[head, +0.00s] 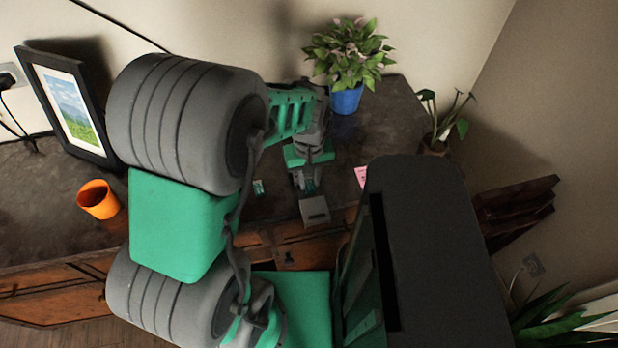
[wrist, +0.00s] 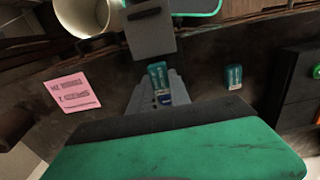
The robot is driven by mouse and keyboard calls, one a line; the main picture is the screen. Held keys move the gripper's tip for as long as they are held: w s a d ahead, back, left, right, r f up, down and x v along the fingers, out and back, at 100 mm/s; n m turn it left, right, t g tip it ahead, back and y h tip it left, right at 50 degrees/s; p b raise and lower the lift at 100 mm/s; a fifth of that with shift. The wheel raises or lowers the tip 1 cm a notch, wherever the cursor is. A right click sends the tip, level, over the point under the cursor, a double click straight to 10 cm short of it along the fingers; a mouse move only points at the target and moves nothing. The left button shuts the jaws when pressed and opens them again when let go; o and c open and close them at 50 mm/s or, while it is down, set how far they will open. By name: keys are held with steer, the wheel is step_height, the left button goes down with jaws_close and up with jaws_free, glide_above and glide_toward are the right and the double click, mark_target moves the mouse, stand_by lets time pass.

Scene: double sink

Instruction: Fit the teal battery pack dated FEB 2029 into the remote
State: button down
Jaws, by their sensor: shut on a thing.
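My gripper (head: 309,188) is over the dark counter, shut on a teal battery pack (wrist: 157,74). The pack sticks out past the fingertips in the wrist view. The grey remote (head: 314,212) lies just beyond the fingertips; it also shows in the wrist view (wrist: 153,40), with a dark slot in its face. The held pack's end is close to the remote's near edge; I cannot tell if they touch. A second teal pack (head: 258,188) lies apart on the counter, and it also shows in the wrist view (wrist: 233,77). No date is readable on either pack.
A pink note (wrist: 72,92) lies on the counter on the other side of the gripper from the loose pack. An orange cup (head: 98,199), a picture frame (head: 70,107) and a blue-potted plant (head: 346,98) stand farther off. The counter around the loose pack is clear.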

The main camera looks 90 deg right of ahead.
mark_target(308, 183)
steer(key=shift+f+b, duration=1)
steer(key=shift+f, duration=0.4)
steer(key=c, duration=1.1)
jaws_free()
step_height(308, 183, up, 8)
steer(key=shift+f, duration=0.1)
